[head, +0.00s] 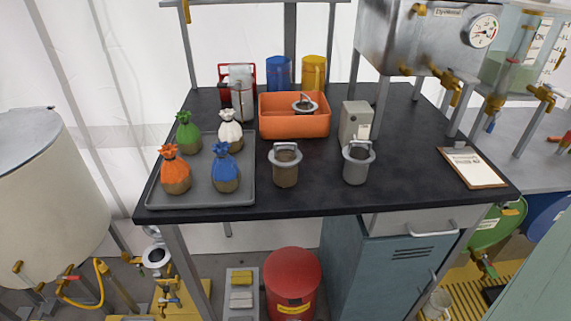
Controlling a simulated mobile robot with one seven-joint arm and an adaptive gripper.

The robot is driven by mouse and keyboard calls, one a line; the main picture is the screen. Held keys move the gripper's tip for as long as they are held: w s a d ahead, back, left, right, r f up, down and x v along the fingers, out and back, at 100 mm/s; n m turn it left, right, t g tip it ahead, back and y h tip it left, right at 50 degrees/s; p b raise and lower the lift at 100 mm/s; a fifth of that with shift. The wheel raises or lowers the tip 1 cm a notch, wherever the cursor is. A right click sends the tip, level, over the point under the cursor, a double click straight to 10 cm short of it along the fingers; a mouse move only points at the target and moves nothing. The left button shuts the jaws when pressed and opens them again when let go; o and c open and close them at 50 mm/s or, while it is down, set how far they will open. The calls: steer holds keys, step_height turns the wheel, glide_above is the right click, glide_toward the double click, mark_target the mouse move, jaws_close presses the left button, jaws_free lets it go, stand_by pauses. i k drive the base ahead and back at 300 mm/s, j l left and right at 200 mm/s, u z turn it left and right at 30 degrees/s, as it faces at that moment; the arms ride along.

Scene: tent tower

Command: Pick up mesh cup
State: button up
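Two cups with grey rims and raised handles stand upright near the front of the black table (320,201). The left cup (286,172) has a brownish body that may be mesh with something inside. The right cup (356,168) is grey. A third piece (304,105) with a similar grey rim and handle sits in the orange bin (294,127), its lower part hidden. The picture is too small to tell for sure which is the mesh cup. My gripper does not show in the head view.
A grey tray (205,200) with several tied sacks is at left. Behind the cups are a grey box (355,121), blue canister (278,72) and yellow canister (314,72). A clipboard (474,167) lies at right. A steel tank (425,38) stands above the table's back right.

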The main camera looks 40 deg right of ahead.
mark_target(358, 157)
steer(key=z, duration=1.15)
